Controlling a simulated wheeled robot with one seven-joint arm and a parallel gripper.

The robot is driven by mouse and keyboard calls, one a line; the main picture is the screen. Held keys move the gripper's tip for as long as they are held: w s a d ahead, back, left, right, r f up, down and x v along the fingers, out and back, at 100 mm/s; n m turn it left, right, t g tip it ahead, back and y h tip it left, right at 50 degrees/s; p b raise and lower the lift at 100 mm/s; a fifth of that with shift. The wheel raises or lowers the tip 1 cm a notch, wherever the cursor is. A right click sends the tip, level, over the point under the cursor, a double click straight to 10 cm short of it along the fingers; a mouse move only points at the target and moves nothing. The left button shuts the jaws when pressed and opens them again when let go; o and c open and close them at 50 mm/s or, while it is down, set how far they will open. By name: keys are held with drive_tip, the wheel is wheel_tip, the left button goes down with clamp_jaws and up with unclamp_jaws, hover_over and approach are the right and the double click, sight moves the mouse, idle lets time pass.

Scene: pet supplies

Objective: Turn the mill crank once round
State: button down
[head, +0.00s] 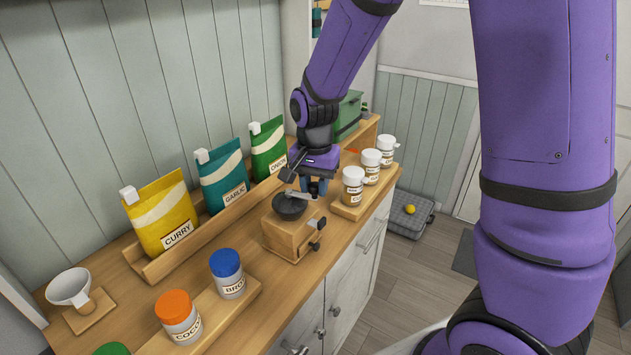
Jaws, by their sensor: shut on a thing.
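The mill is a wooden box (289,238) with a dark bowl (289,208) on top, standing on the wooden counter. A grey crank arm (296,194) lies across the top of the bowl and reaches right toward my gripper (314,190). My gripper points down just right of and behind the bowl, shut on the crank's outer end. The fingers hide most of the crank handle. Dark fittings (316,246) stick out from the mill's right face.
Yellow, teal and green pouches (222,178) stand in a wooden rack behind and left. White-capped jars (353,186) stand on a board to the right, close to my gripper. Orange- and blue-capped jars (228,274) and a white funnel (70,288) are at front left.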

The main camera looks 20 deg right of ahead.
sight(314, 185)
drive_tip(key=shift+s+a+m, duration=0.15)
drive_tip(key=shift+a+m, duration=0.05)
drive_tip(key=shift+m, duration=0.2)
drive_tip(key=c, duration=0.8)
unclamp_jaws()
wheel_tip(314, 185, up, 11)
drive_tip(key=shift+f, duration=0.1)
idle(0.3)
